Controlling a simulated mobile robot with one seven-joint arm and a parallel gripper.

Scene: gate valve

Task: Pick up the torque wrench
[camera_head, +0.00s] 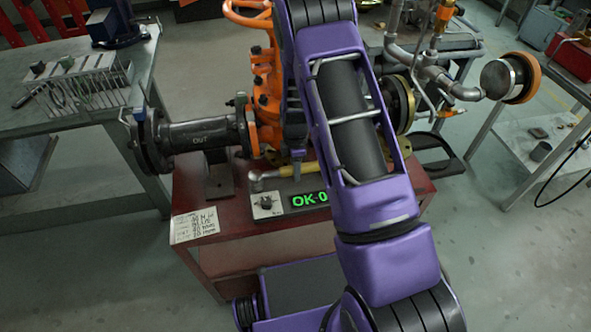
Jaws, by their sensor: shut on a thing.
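The torque wrench (285,173) has a grey metal head at its left end and a yellow handle running right. It is just above or on a grey box with a knob and a green display (307,199) reading "OK-0", partly hidden. I cannot tell whether it touches the box. My gripper (297,160) reaches down from above and is shut on the wrench around its handle. The handle's right end is hidden behind my purple arm.
The box stands on a red cart (222,245) with a paper label (195,226). Behind is an orange gate valve (264,85) with a grey "OUT" pipe (202,134). A workbench (60,115) stands left, and a pipe assembly with a gauge (508,78) stands right.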

